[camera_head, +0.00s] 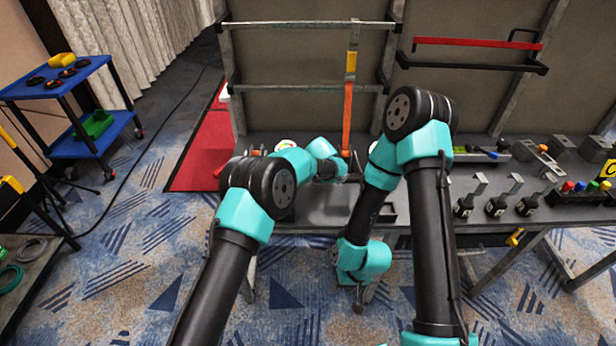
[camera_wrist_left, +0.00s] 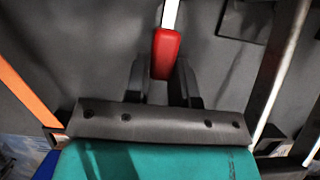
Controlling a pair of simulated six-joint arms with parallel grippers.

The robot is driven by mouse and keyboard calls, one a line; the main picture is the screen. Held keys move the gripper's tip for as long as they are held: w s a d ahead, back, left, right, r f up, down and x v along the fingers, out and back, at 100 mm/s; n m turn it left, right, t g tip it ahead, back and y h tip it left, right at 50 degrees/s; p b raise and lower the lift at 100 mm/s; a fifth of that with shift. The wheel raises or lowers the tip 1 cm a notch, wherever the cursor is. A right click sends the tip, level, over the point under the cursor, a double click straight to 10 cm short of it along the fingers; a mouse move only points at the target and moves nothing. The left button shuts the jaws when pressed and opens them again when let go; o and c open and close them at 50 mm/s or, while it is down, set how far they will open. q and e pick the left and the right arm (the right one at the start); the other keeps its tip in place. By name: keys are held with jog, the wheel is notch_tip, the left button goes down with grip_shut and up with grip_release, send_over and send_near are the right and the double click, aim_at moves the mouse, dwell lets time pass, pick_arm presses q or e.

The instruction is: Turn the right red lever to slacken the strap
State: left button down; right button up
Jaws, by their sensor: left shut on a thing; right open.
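In the left wrist view a red lever (camera_wrist_left: 166,48) with a pale metal shaft lies between the fingers of my left gripper (camera_wrist_left: 162,72), which is shut on its red handle. In the head view my own left arm hides the gripper and this lever. The orange strap (camera_head: 347,112) hangs taut and upright from the upper bar. It also shows slanting at the left of the left wrist view (camera_wrist_left: 26,92). My right gripper (camera_head: 358,299) is open and empty, low in front of the bench and well away from the lever.
The grey bench (camera_head: 310,215) carries upright handles (camera_head: 495,203) and coloured buttons (camera_head: 580,186) at the right. A red bar (camera_head: 475,43) is fixed to the back panel. A blue trolley (camera_head: 75,80) stands at the far left. Carpet in front of the bench is mostly clear.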

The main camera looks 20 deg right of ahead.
dwell(0.3)
pick_arm(q)
jog(key=c, duration=1)
grip_release()
jog(key=shift+o, duration=0.2)
jog(key=shift+r, duration=0.1)
jog(key=v, duration=1.7)
jog(key=shift+r, duration=0.2)
